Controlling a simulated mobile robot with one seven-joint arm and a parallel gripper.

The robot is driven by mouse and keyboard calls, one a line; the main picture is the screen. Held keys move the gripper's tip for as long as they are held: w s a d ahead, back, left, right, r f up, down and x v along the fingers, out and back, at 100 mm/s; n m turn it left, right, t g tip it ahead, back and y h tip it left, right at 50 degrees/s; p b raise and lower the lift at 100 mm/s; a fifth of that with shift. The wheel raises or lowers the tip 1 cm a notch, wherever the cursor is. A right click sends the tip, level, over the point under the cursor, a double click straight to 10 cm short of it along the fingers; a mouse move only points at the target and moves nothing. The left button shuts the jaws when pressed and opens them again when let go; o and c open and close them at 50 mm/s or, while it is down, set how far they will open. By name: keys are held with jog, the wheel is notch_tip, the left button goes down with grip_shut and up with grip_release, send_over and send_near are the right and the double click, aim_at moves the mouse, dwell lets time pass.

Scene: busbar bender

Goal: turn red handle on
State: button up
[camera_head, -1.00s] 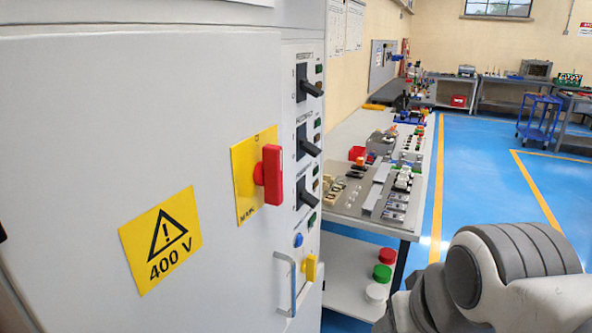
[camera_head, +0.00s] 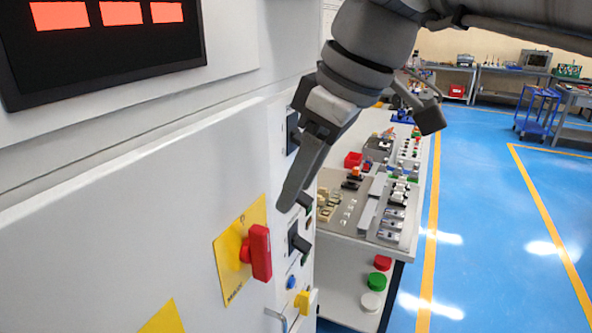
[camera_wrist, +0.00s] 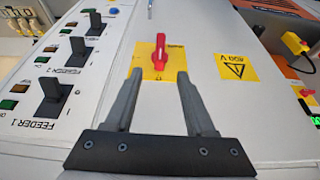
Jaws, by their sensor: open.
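The red handle (camera_head: 260,252) sits on a yellow plate (camera_head: 229,270) on the white cabinet door and stands upright. In the wrist view the red handle (camera_wrist: 159,53) lies ahead of the two fingertips, roughly midway between them. My gripper (camera_wrist: 157,77) is open and empty, and no contact with the handle shows.
Black feeder switches (camera_wrist: 54,97) line the panel beside the door. A yellow knob (camera_head: 304,302) and metal door handle (camera_head: 277,318) are lower down. A bench (camera_head: 350,240) with electrical parts stands to the right.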

aim_at(259, 260)
jog(key=x, duration=1.7)
jog(key=shift+a, duration=0.3)
jog(key=shift+c, duration=0.2)
grip_shut()
dwell(0.5)
